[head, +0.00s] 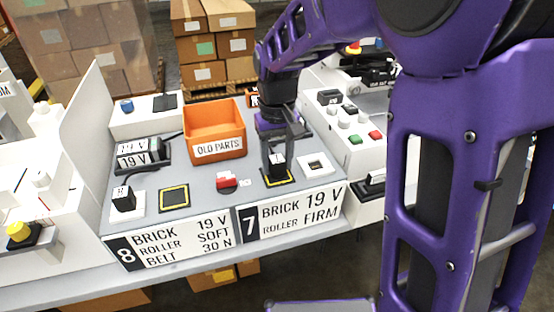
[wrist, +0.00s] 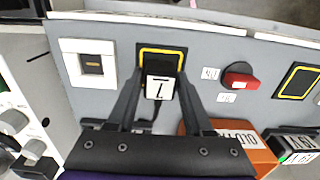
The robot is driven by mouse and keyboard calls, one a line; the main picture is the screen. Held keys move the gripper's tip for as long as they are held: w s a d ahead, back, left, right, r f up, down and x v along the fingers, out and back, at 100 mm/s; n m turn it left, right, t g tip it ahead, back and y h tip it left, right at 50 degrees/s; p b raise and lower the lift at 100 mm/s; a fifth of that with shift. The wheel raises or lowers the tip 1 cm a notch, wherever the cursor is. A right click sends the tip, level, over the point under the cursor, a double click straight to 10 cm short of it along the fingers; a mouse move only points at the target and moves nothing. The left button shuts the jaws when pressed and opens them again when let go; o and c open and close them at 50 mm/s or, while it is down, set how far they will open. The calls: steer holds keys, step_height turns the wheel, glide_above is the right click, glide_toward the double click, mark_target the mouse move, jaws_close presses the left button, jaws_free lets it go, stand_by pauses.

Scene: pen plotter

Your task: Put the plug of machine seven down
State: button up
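The plug of machine seven (head: 278,168) is a black block with a white top marked 7. It also shows in the wrist view (wrist: 160,88), between the two fingers. My gripper (head: 277,160) points down, its fingers closed against the plug's sides; it also shows in the wrist view (wrist: 160,80). The plug is upright over the yellow-outlined black pad (head: 291,181) on the machine seven side. I cannot tell whether its base touches the pad. The white socket plate (head: 316,165) of machine seven is to the right, with no plug in it.
A red switch (head: 228,181) is left of the pad. Plug eight (head: 123,199) stands at the far left, beside an empty yellow-outlined pad (head: 174,197). The orange old-parts bin (head: 213,121) and 19 V bricks (head: 141,155) are behind. Buttons (head: 358,138) stand on the right panel.

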mark_target(277, 159)
steer(key=shift+o, duration=1.3)
steer(key=shift+r, duration=0.15)
step_height(277, 159, up, 12)
steer(key=p, duration=0.2)
